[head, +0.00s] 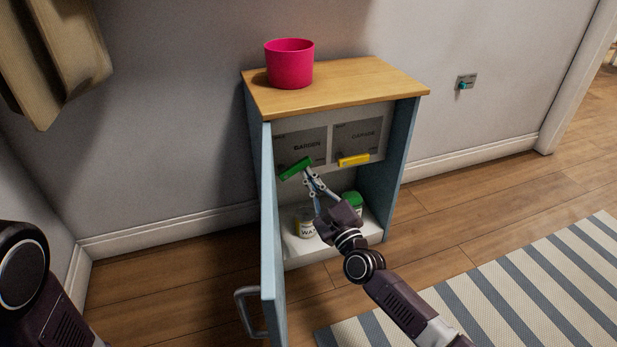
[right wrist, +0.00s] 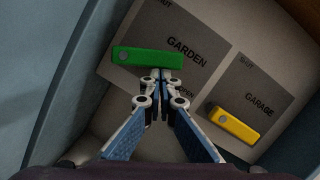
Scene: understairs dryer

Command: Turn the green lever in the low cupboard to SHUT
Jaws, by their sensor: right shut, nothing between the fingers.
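The green lever (head: 296,168) is on the GARDEN plate (head: 310,138) at the back of the open low cupboard (head: 400,150). Its right end is tilted up in the head view. In the right wrist view the green lever (right wrist: 147,59) has a round pivot at its left end. SHUT is printed at that plate's top left corner and OPEN at its lower part. My right gripper (head: 308,177) is shut and empty, its tips just below the lever's right end; I cannot tell if they touch. The tips also show in the right wrist view (right wrist: 161,82). My left gripper is out of view.
A yellow lever (head: 354,160) lies level on the GARAGE plate (head: 361,132). A white jar (head: 304,226) and a green-topped container (head: 353,200) stand on the cupboard floor. The blue door (head: 268,220) hangs open left of my right arm. A pink pot (head: 289,65) stands on top.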

